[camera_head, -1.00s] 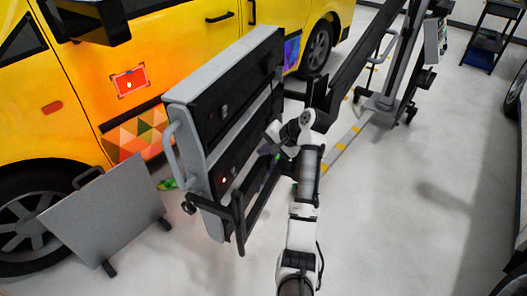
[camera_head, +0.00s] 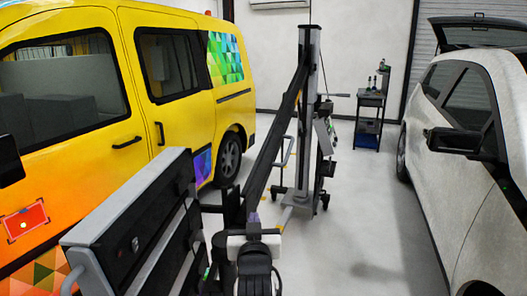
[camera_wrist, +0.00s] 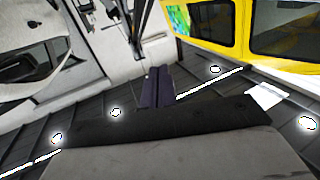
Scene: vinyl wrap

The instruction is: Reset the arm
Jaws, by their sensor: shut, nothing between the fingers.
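My gripper (camera_wrist: 157,88) shows in the wrist view as two dark fingers lying side by side, shut with nothing between them. The dark ceiling with its round lights shows behind them. In the head view, part of my arm (camera_head: 254,262) shows at the bottom centre, pointing away from me.
A grey and black machine panel (camera_head: 150,222) stands close on the left of my arm. The yellow van (camera_head: 110,130) is behind it. A tall column stand (camera_head: 305,120) is ahead. A white car (camera_head: 465,160) stands on the right. Floor (camera_head: 370,225) between stand and car is clear.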

